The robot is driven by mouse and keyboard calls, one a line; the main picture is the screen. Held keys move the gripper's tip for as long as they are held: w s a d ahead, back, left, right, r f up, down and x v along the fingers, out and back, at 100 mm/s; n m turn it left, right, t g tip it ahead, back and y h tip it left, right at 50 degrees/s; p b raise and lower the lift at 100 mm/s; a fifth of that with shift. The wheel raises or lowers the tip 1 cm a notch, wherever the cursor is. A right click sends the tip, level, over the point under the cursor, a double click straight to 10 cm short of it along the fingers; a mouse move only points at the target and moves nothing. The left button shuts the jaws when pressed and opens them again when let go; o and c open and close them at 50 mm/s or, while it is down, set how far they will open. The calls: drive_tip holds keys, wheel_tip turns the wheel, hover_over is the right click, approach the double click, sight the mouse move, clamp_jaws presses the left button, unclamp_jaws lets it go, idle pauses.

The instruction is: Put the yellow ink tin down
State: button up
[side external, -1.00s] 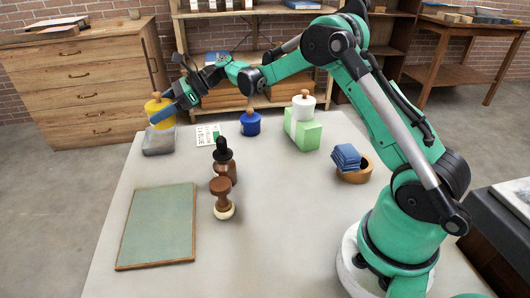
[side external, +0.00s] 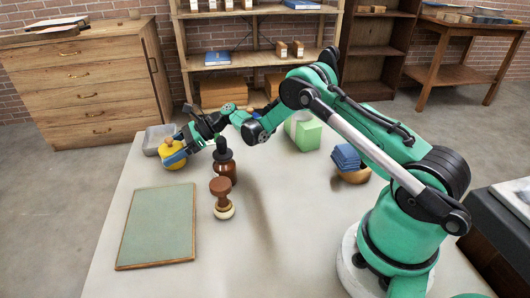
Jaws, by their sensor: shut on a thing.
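My gripper (side external: 174,158) is shut on the yellow ink tin (side external: 172,163), a short round tin with a knob on its lid. It holds the tin at the far left part of the table, in front of the grey tray (side external: 152,142) and behind the green board. The fingers cover part of the tin. I cannot tell whether its base touches the table or hangs just above it.
A brown dropper bottle (side external: 224,170) stands close right of the tin, with a wooden-handled stamp (side external: 221,200) in front. The green board (side external: 157,228) lies front left. A light green block (side external: 307,135) and a wooden bowl (side external: 354,176) with blue cloths (side external: 346,156) stand right.

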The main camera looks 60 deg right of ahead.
drive_tip(key=shift+f, duration=0.15)
drive_tip(key=o, duration=1.3)
drive_tip(key=shift+s+d+r, duration=0.15)
drive_tip(key=shift+d+r, duration=0.15)
drive_tip(key=v, duration=1.1)
drive_tip(key=shift+s+r, duration=0.1)
drive_tip(key=shift+r, duration=0.05)
